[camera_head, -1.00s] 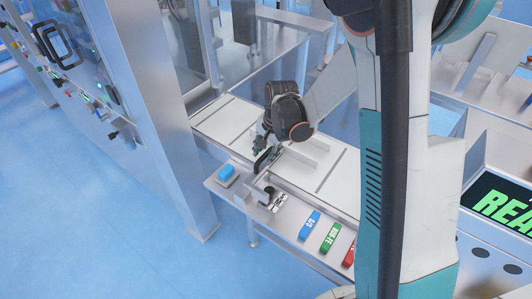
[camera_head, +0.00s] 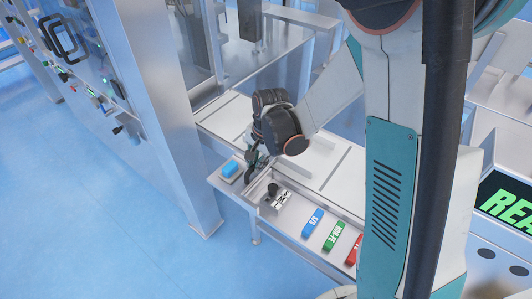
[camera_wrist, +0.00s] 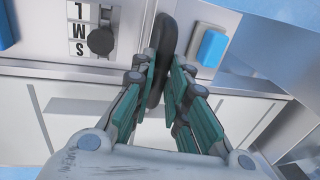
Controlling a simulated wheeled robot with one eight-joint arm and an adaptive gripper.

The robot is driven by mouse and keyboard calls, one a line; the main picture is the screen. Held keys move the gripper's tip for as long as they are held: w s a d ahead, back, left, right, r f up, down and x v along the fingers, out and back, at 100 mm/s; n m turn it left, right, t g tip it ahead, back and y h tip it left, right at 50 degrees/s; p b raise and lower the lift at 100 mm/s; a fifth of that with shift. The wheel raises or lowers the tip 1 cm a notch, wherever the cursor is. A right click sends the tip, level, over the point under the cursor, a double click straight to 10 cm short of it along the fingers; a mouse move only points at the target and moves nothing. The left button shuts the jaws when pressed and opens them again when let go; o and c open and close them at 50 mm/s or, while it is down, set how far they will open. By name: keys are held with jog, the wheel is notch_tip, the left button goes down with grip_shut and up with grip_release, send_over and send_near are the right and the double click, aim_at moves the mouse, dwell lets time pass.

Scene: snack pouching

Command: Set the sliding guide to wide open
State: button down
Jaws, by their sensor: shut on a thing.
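My gripper (camera_head: 254,163) is over the front edge of the pale conveyor table. In the wrist view, its teal-padded fingers (camera_wrist: 162,72) are on either side of a dark oblong handle (camera_wrist: 161,40) and shut on it. I take this as the sliding guide's handle; it also shows in the head view (camera_head: 249,174). The handle stands between the S/M/L size scale with its dark round knob (camera_wrist: 100,41) and the blue button (camera_wrist: 211,47), nearer the button. The rest of the guide is largely hidden behind my gripper and wrist.
The blue button (camera_head: 230,168) sits on the front ledge just left of my gripper. Blue (camera_head: 313,221), green (camera_head: 334,236) and red (camera_head: 354,250) labelled blocks lie along the ledge to the right. A metal cabinet post (camera_head: 172,110) stands at left.

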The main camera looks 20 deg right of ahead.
jog(key=shift+s+a, duration=0.15)
jog(key=shift+a, duration=0.05)
jog(key=c, duration=1.6)
grip_release()
jog(key=shift+a, duration=0.15)
jog(key=shift+o, duration=0.2)
jog(key=shift+r, duration=0.15)
jog(key=shift+r, duration=0.25)
notch_tip(320, 180, up, 11)
jog(key=s+d, duration=0.1)
jog(key=s, duration=0.1)
jog(key=shift+d, duration=0.3)
